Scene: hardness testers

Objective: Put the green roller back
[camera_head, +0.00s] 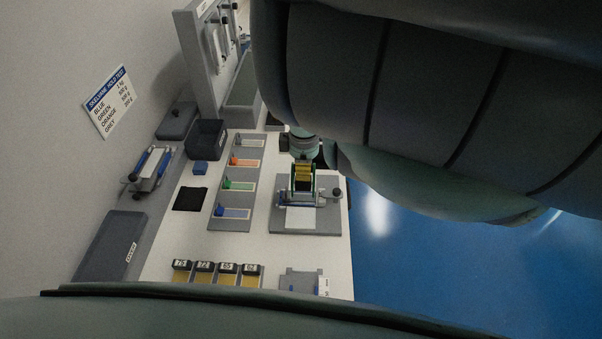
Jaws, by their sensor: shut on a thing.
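My gripper (303,193) points down over a grey plate (330,220) at the right side of the bench. It is shut on a roller-like piece (325,198) with a grey and bluish bar and a round end at the right. My fingers and arm hide part of this piece, and I cannot tell its main colour or whether it touches the plate. A pale sheet (299,217) lies on the plate just in front. A grey rack (230,222) to the left holds pieces with grey, orange, green and blue ends; the green one (227,184) is third from the back.
A black bin (206,140), a blue block (200,168) and a black pad (190,199) lie left of the rack. Several numbered yellow-and-black blocks (204,271) stand at the front. A tester (150,168) is against the wall. My arm covers the upper right.

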